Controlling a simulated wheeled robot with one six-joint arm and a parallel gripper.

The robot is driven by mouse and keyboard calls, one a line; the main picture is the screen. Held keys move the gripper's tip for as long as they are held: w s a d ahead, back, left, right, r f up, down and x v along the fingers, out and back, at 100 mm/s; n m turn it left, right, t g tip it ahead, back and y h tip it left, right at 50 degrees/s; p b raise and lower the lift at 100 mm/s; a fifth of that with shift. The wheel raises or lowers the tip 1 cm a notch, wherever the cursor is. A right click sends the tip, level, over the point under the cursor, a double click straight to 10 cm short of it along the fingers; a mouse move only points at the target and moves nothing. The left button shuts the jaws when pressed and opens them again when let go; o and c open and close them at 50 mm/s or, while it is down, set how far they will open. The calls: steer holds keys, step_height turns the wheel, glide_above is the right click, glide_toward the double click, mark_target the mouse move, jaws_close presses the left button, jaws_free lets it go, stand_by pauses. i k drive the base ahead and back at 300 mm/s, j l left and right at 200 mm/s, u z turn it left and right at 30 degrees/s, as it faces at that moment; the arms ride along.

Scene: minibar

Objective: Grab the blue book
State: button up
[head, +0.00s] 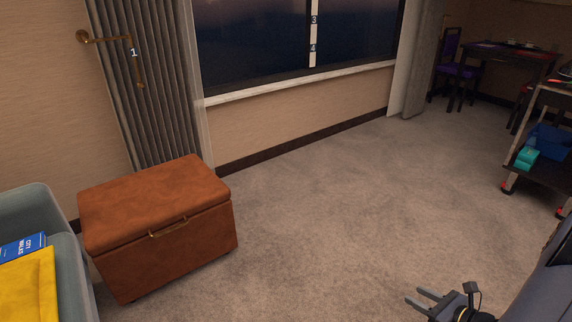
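My gripper (424,300) is at the bottom right, far from the book. Its two fingers are apart with nothing visible between them.
A brown leather storage box (160,232) with a handle stands right of the bin. Open carpet (330,210) fills the middle. A cart (545,170) stands at the right, and a table (510,52) with a purple chair (455,70) stands at the back right.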

mark_target(12, 251)
steer(key=i+j+u, duration=0.1)
steer(key=i+u, duration=0.7)
steer(key=i+l+u, duration=0.1)
steer(key=i+u, duration=0.15)
steer(key=u, duration=0.15)
steer(key=i+l+u, duration=0.25)
steer(key=u, duration=0.15)
steer(key=i+j+u, duration=0.15)
steer(key=i+u, duration=0.45)
steer(key=u, duration=0.15)
steer(key=i+u, duration=0.4)
steer(key=i+l+u, duration=0.15)
steer(key=u, duration=0.25)
steer(key=i, duration=0.05)
